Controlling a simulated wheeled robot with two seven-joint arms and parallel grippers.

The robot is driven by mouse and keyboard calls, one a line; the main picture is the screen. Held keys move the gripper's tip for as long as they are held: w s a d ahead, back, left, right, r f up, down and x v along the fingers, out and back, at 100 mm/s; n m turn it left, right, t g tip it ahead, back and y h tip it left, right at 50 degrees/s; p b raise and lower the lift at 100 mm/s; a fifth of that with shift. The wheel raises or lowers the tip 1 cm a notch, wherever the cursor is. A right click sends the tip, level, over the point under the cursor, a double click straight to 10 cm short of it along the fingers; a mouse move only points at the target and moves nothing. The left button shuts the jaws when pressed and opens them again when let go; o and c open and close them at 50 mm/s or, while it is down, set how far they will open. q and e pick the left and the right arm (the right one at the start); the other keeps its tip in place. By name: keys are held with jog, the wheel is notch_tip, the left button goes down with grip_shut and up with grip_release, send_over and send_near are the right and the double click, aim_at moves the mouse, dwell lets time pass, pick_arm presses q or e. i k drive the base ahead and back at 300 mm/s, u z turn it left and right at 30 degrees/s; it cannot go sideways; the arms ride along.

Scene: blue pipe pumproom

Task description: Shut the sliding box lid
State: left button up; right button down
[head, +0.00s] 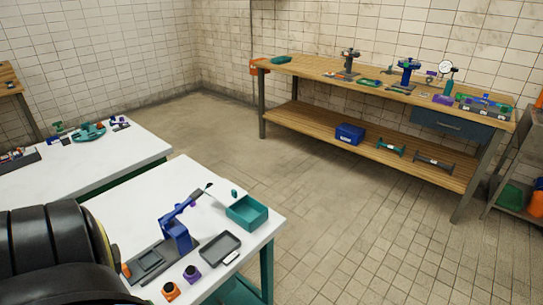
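A teal open-topped box (247,213) stands near the far right corner of the near white table. Its inside shows, and no lid is seen across its top. A small teal piece (234,193) is just behind it. A blue box (350,134) sits on the lower shelf of the wooden bench; I cannot tell whether it has a sliding lid. No sliding lid can be made out clearly in this view. Neither of my grippers is in view.
The near white table (190,175) holds a blue lever press (177,233), a dark shallow tray (220,248), and orange (171,291) and purple (192,273) pieces. A second white table is at left. The wooden bench (300,66) stands behind open tiled floor.

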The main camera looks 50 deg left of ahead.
aim_at(225, 192)
jog(key=i, duration=2.6)
jog(key=u, duration=2.8)
